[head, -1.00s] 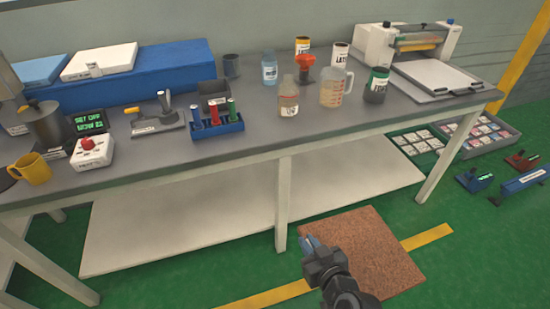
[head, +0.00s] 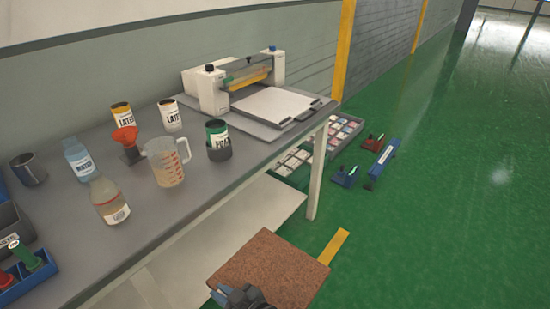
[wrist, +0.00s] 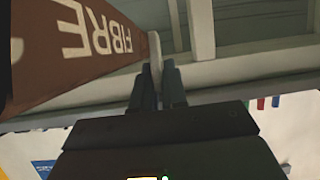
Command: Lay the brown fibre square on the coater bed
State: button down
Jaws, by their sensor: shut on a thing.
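The brown fibre square (head: 272,268) is in my gripper (head: 240,298), held by its near left edge in front of the bench at the bottom of the head view. In the wrist view, the square (wrist: 70,45) shows "FIBRE" lettering, and my gripper (wrist: 157,85) is shut on its edge. The coater (head: 232,82) stands at the far end of the bench. Its flat white bed (head: 274,104) extends toward the near right and looks empty.
The grey bench (head: 95,235) carries a measuring jug (head: 166,163), a foam can (head: 218,140), latex cans (head: 170,115) and bottles left of the coater. A sample tray (head: 335,135) and small tools lie on the green floor beyond the bench. Floor on the right is clear.

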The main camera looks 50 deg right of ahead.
aim_at(276, 103)
jog(key=l, duration=4.7)
jog(key=i+u, duration=0.05)
jog(key=i, duration=0.1)
